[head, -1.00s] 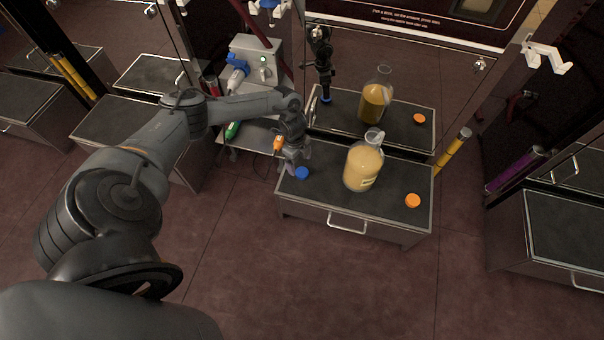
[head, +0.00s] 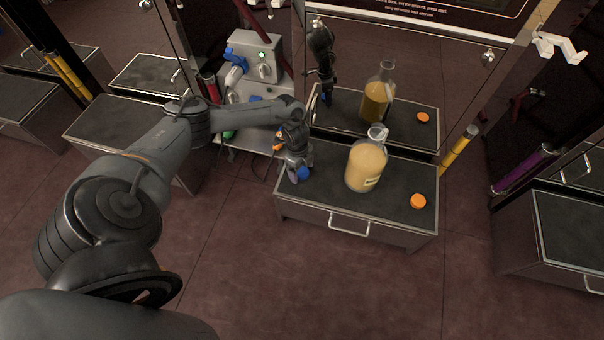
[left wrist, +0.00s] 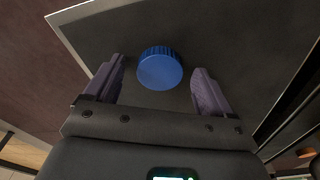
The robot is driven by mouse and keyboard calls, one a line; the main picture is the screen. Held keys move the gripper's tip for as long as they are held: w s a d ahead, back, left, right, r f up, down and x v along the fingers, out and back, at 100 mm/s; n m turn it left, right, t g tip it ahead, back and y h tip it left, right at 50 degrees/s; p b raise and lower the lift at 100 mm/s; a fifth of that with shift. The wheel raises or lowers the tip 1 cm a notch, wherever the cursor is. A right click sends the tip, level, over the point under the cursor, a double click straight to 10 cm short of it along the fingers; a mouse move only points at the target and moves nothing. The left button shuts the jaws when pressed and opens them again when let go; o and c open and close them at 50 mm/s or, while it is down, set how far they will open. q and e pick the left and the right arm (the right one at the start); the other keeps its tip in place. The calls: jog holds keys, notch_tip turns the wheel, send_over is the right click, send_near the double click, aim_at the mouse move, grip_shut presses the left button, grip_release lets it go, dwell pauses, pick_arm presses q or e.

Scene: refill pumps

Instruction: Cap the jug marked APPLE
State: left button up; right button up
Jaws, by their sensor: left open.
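A glass jug (head: 366,165) of cloudy yellow liquid stands upright on the dark-topped bench (head: 335,202). No cap shows on its mouth; its label is too small to read. A blue cap (head: 303,173) lies on the bench left of the jug, and an orange cap (head: 418,201) lies to its right. My left gripper (head: 298,170) points down at the blue cap, partly covering it in the head view. In the left wrist view, the open fingers (left wrist: 158,68) stand either side of the blue cap (left wrist: 160,70), with gaps on both sides. My right gripper is out of view.
A mirror-like panel (head: 440,70) behind the bench reflects the jug, orange cap and arm. A grey box (head: 252,62) with nozzles stands at the back left. The bench front between the caps is clear.

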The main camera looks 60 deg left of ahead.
aim_at(303, 172)
pick_arm(q)
jog(key=shift+c, duration=0.3)
jog(key=c, duration=1)
jog(key=shift+c, duration=0.2)
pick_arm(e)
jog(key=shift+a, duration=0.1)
pick_arm(q)
jog(key=shift+r, duration=0.1)
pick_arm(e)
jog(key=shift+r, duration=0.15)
pick_arm(q)
jog(key=shift+r+p, duration=0.7)
jog(key=shift+p, duration=0.05)
jog(key=r+p, duration=0.3)
jog(key=shift+w+d+r, duration=0.1)
jog(key=shift+d+r, duration=0.2)
jog(key=w+d+r+p, duration=0.4)
jog(key=d+r+p, duration=0.1)
jog(key=d, duration=0.5)
jog(key=shift+w+r+p, duration=0.25)
jog(key=shift+r+p, duration=0.15)
jog(key=shift+p, duration=0.4)
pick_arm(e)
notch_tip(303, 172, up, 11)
